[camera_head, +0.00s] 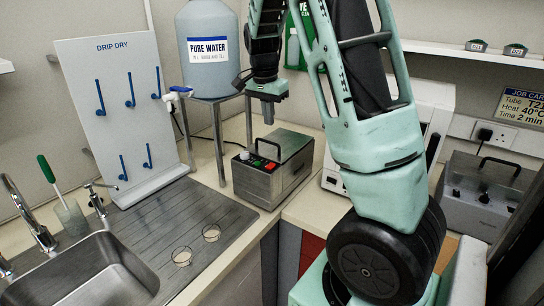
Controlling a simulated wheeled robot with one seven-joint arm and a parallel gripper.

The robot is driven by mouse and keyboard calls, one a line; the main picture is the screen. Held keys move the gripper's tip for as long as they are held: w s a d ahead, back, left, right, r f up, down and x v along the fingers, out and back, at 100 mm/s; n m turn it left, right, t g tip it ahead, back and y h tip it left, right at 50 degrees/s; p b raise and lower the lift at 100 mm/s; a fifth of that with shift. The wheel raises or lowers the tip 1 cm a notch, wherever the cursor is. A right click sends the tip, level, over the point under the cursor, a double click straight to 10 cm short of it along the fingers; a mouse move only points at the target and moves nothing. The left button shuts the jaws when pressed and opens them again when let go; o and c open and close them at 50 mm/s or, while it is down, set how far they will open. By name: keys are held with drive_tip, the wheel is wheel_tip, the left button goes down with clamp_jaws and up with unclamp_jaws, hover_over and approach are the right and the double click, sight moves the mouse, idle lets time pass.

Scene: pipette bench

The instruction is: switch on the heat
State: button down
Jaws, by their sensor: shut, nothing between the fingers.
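A metal box (264,182) with a black lid handle stands on the counter corner in the middle of the view. Its sloped front panel carries a white knob (244,155), a green button (256,162) and a red button (270,166). My gripper (268,118) points down above the back of this box, apart from it, shut and empty. A second grey box (482,205) with a handle and dark knobs stands at the right. I cannot read labels that tell which box heats.
A pure water container (207,70) on a metal stand is left of my gripper. A drip-dry board (122,150), a sink (85,270) and two wire rings lie left. A white device (335,182) sits behind my arm. Bare counter (205,165) shows left of the metal box.

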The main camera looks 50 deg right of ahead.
sight(273, 164)
drive_tip(key=f+p, duration=0.1)
drive_tip(key=f, duration=0.3)
drive_tip(key=d+f+p, duration=0.1)
drive_tip(key=f, duration=0.4)
drive_tip(key=f+p, duration=0.2)
drive_tip(key=f, duration=0.2)
drive_tip(key=shift+d+f, duration=0.2)
drive_tip(key=shift+d, duration=0.1)
drive_tip(key=shift+f, duration=0.3)
drive_tip(key=shift+d+f, duration=0.1)
drive_tip(key=shift+f, duration=0.15)
